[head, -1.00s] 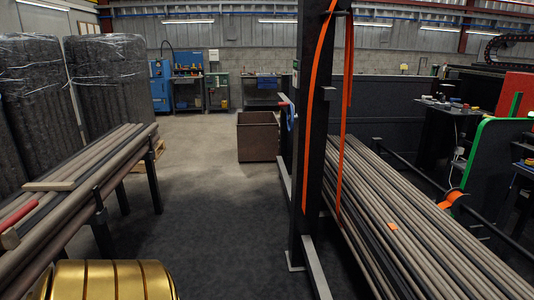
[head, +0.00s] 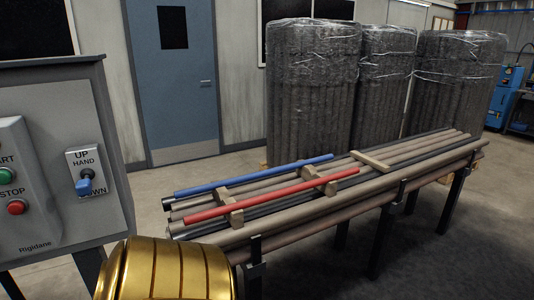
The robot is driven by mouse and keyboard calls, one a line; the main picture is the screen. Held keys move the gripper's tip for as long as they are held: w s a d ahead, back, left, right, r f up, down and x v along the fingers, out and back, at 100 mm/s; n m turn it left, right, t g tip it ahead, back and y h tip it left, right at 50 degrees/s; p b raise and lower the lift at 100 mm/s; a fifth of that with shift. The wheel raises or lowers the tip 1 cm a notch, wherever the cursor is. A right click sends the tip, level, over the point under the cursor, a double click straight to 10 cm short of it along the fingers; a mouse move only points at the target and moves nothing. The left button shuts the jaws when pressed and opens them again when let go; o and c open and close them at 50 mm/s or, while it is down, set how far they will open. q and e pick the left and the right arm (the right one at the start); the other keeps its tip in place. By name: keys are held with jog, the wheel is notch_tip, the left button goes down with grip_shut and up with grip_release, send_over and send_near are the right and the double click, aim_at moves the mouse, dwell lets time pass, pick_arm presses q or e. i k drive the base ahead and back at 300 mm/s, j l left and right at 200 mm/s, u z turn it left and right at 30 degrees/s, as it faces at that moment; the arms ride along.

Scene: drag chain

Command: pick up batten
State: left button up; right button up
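A short pale wooden batten (head: 370,162) lies across the long grey and black rods on the rack, right of the coloured tubes. Two other wooden pieces lie across the rods further left: one at the near left end (head: 229,206) and one in the middle (head: 320,179). A red tube (head: 270,195) and a blue tube (head: 252,176) lie across these two pieces. Neither of my grippers is in view.
The rod rack (head: 254,268) stands on dark legs. A grey control box (head: 50,130) with buttons and a lever stands close at left. Wrapped dark bundles (head: 315,95) and a blue door (head: 172,75) are behind. Open floor lies at right front.

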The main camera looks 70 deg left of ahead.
aim_at(382, 167)
jog(key=u, duration=1.5)
jog(key=z, duration=2.8)
jog(key=u, duration=2.8)
jog(key=i+l+u, duration=0.15)
jog(key=i, duration=0.15)
